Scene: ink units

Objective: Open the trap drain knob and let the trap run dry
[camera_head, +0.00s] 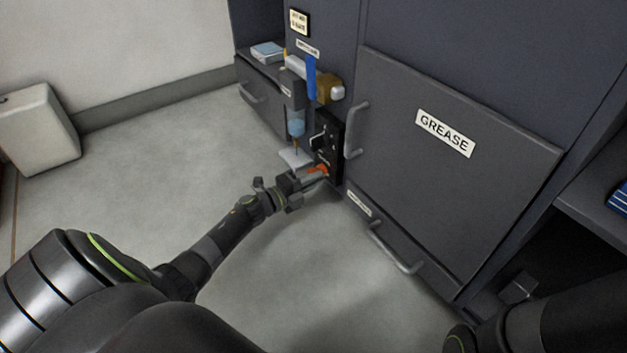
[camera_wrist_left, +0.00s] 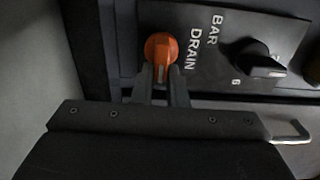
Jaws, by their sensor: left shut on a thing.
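The orange drain knob (camera_head: 319,169) sits low on a black panel on the dark cabinet. In the left wrist view the orange knob (camera_wrist_left: 160,46) is beside the word DRAIN. My left gripper (camera_head: 308,178) is shut on this knob; its fingertips (camera_wrist_left: 161,80) hide the knob's lower part in the wrist view. The trap (camera_head: 295,122), a clear bowl with blue liquid, hangs above and left of the panel. A small white tray (camera_head: 296,158) is below the trap. My right gripper is not in view; only part of that arm shows at lower right.
A black knob (camera_wrist_left: 262,62) sits near the orange one on the panel. A blue lever (camera_head: 311,76) and a brass fitting (camera_head: 328,92) stand above. A door handle (camera_head: 356,130) juts out close to the panel.

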